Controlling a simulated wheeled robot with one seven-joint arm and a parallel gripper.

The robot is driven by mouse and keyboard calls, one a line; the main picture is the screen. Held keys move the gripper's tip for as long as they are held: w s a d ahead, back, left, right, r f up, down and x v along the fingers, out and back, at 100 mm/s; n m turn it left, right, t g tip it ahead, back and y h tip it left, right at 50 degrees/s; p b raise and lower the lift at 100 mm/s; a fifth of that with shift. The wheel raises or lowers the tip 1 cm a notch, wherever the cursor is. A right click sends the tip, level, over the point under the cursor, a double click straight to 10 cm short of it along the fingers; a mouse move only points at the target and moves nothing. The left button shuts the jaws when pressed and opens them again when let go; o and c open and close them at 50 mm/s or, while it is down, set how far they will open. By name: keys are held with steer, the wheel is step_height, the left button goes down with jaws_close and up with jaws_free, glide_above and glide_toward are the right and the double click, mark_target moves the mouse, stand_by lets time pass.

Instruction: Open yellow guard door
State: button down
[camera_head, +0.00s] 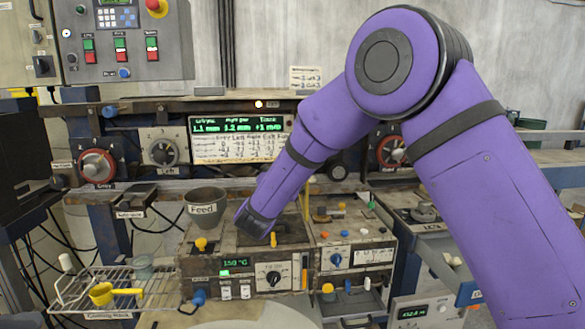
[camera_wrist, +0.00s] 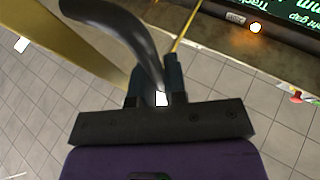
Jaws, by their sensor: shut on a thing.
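A wide yellow bar, which looks like part of the guard door (camera_wrist: 85,42), runs diagonally across the upper left of the wrist view. A dark grey curved handle (camera_wrist: 128,22) arches beside it and comes down between my fingers. My gripper (camera_wrist: 156,80) is shut on this handle. In the head view my purple arm reaches down to the middle of the bench, and my fingers and the handle are hidden behind it. A thin upright yellow strip (camera_head: 307,200) shows just right of my wrist; I cannot tell whether it belongs to the door.
A grey Feed cup (camera_head: 205,208) stands left of my wrist on the machine housing. A wire cooling rack (camera_head: 105,288) with a yellow scoop (camera_head: 102,294) is at the lower left. A lit readout panel (camera_head: 240,138) and red dials stand behind.

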steer(key=c, duration=1.5)
jaws_free()
steer(key=shift+d, duration=0.1)
steer(key=shift+o, duration=0.2)
steer(key=v, duration=1)
steer(key=shift+s+a+f, duration=0.15)
steer(key=shift+s+a, duration=0.05)
steer(key=shift+s, duration=0.1)
